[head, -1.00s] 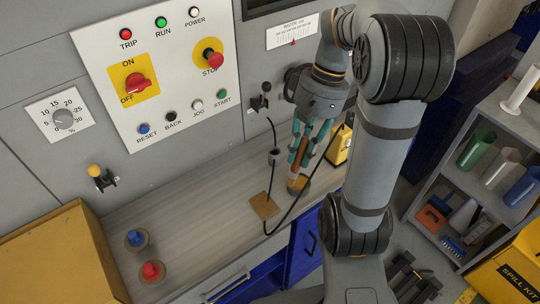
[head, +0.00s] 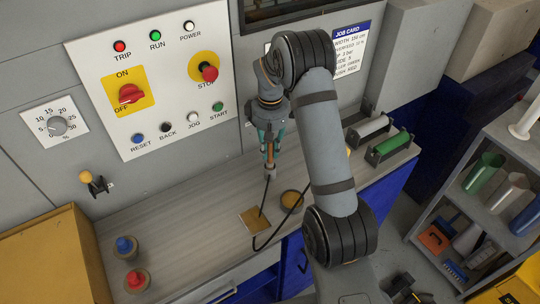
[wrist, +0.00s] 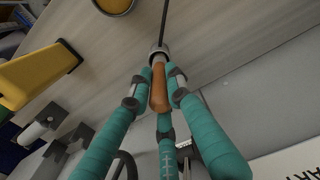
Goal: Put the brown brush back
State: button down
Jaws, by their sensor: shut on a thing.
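A brown-handled tool, apparently the brown brush (head: 270,152), hangs below my gripper (head: 270,140), with its grey end pointing down over the bench. In the wrist view my gripper (wrist: 162,85) has its teal fingers closed around the brown handle (wrist: 159,88). A grey collar sits at the handle's far end, and no bristles can be made out. A dark cable runs on from that end; I cannot tell whether it is attached.
The control panel (head: 150,80) rises behind the bench (head: 180,220). Blue (head: 124,246) and red (head: 137,280) knobs stand at left. The black cable loops near the plate. Left-middle bench is clear.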

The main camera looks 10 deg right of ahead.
aim_at(270, 156)
jog(key=shift+f, duration=1.5)
jog(key=shift+f, duration=0.15)
jog(key=c, duration=1.7)
grip_release()
jog(key=shift+o, duration=0.3)
